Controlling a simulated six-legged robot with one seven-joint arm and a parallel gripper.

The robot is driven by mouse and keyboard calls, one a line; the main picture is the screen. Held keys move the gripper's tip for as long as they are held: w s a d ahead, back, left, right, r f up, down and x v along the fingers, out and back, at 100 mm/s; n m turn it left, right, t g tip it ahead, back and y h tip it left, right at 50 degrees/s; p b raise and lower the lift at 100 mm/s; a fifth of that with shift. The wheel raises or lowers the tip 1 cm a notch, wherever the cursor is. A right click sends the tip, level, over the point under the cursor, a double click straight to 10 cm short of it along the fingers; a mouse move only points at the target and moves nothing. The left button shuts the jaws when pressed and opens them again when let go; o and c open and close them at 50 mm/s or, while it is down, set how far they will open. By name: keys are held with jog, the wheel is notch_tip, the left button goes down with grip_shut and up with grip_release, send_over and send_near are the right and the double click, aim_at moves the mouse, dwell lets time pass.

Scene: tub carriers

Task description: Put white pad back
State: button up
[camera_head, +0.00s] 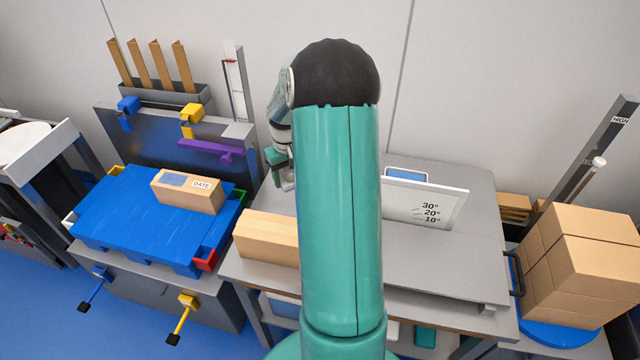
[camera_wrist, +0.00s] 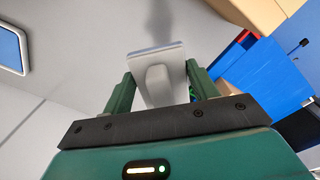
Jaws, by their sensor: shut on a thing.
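My gripper (camera_wrist: 160,72) is shut on the white pad (camera_wrist: 157,56), a pale flat plate with a thick grip block, held between the two green fingers in the wrist view. In the head view my gripper (camera_head: 279,165) shows only in part at the left of my arm, above the grey worktable (camera_head: 440,262). A sliver of the pad (camera_head: 289,186) shows below the fingers there. The pad looks apart from the tabletop, but I cannot be sure. My arm hides much of the table's middle.
A cardboard box (camera_head: 266,237) lies at the table's left front. Left is a blue tub carrier (camera_head: 140,225) bearing a DATE box (camera_head: 187,191). Stacked cartons (camera_head: 580,265) stand at right.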

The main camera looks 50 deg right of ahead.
jog(key=d+f, duration=0.3)
jog(key=d, duration=0.1)
jog(key=s+d+f, duration=0.1)
jog(key=d+f, duration=0.2)
jog(key=d, duration=0.1)
jog(key=s+d+f, duration=0.1)
jog(key=d+f, duration=0.2)
jog(key=shift+s+d, duration=0.2)
jog(key=shift+d, duration=0.2)
jog(key=shift+d+f, duration=0.15)
jog(key=shift+f, duration=0.85)
jog(key=shift+d+f, duration=0.15)
jog(key=shift+f, duration=0.8)
jog(key=shift+f, duration=0.15)
jog(key=o, duration=0.9)
notch_tip(320, 180, up, 12)
jog(key=shift+r, duration=0.25)
